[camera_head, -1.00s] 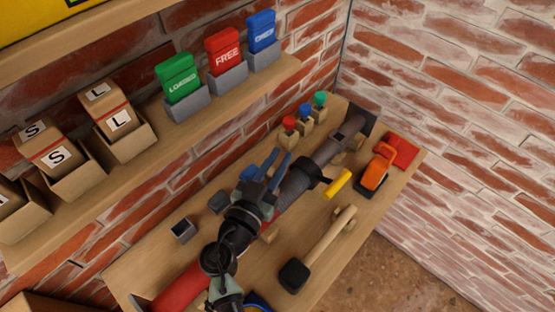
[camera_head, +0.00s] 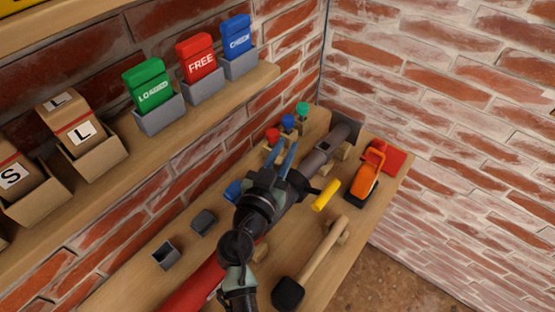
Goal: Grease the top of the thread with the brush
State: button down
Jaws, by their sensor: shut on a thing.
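My gripper (camera_head: 287,160) points away over the middle of the long tool on the bench, its slim blue-grey fingers close together. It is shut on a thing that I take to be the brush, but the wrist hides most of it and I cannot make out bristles. The long tool has a red cylinder (camera_head: 195,290) at the near end and a grey tube (camera_head: 318,158) at the far end. My arm covers its middle. I cannot pick out the thread or tell whether the brush touches it.
A yellow handle (camera_head: 326,195), a black-headed mallet (camera_head: 322,250), an orange tool (camera_head: 367,177) and a red pad (camera_head: 396,160) lie right of the tool. Small red, blue and green-topped items (camera_head: 288,123) stand behind. The shelf (camera_head: 100,190) overhangs the left side.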

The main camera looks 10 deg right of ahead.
jog(key=shift+w+d+b, duration=1.25)
jog(key=shift+w+d, duration=0.15)
jog(key=shift+d, duration=0.15)
jog(key=s+a+b, duration=0.7)
jog(key=a+b, duration=0.2)
jog(key=b, duration=0.4)
jog(key=shift+s, duration=0.15)
dwell(3.7)
jog(key=shift+r, duration=0.1)
